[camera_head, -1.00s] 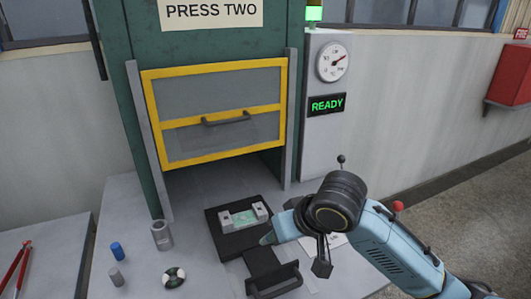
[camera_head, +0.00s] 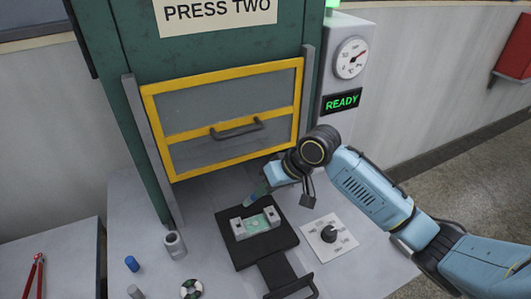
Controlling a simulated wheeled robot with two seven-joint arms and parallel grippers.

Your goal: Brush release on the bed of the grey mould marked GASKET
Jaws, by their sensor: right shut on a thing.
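A small grey mould (camera_head: 238,226) with a pale green bed (camera_head: 261,221) sits on a black sliding plate in front of the press. Any marking on it is too small to read. My right gripper (camera_head: 267,188) is just behind and above the mould's far edge, shut on a slim dark blue-green tool (camera_head: 256,196) that looks like the brush. The tool points down and left, its lower end near the mould's far side; I cannot tell whether it touches. My left gripper is not in view.
The yellow-framed press guard (camera_head: 222,125) is raised behind, with a READY display (camera_head: 342,102). A white plate with a black knob (camera_head: 328,233) lies right of the mould. A grey cup (camera_head: 175,245), blue cylinder (camera_head: 131,263) and striped ring (camera_head: 191,288) stand left. The black plate's handle (camera_head: 292,287) projects forward.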

